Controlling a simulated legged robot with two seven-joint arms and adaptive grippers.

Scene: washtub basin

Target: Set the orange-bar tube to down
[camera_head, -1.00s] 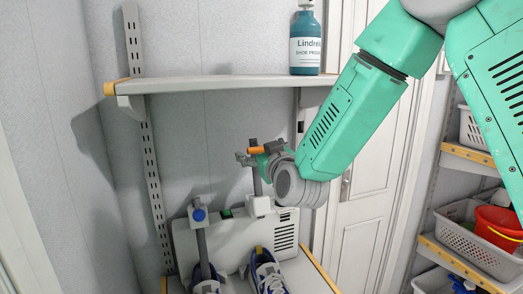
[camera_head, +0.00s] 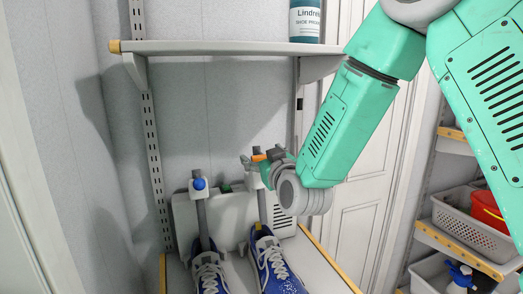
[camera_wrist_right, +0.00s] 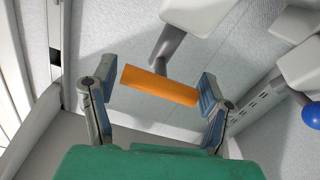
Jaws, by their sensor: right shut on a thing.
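The orange bar (camera_head: 259,158) sits at the head of the right-hand grey tube (camera_head: 262,205) of a white shoe dryer (camera_head: 186,222). The tube's lower part runs down to the right blue shoe (camera_head: 272,262). My right gripper (camera_head: 264,160) is shut on the orange bar. In the right wrist view the bar (camera_wrist_right: 159,86) spans between the two finger pads of my right gripper (camera_wrist_right: 158,88). The left-hand tube (camera_head: 202,222) has a blue knob (camera_head: 199,183) and runs down to the left blue shoe (camera_head: 208,270). My left gripper is out of view.
A wall shelf (camera_head: 225,47) with a teal bottle (camera_head: 305,20) is above the dryer. A door (camera_head: 365,215) stands behind my right arm. Shelving with a grey basket (camera_head: 458,220) is at the far right. Free air lies left of the tubes.

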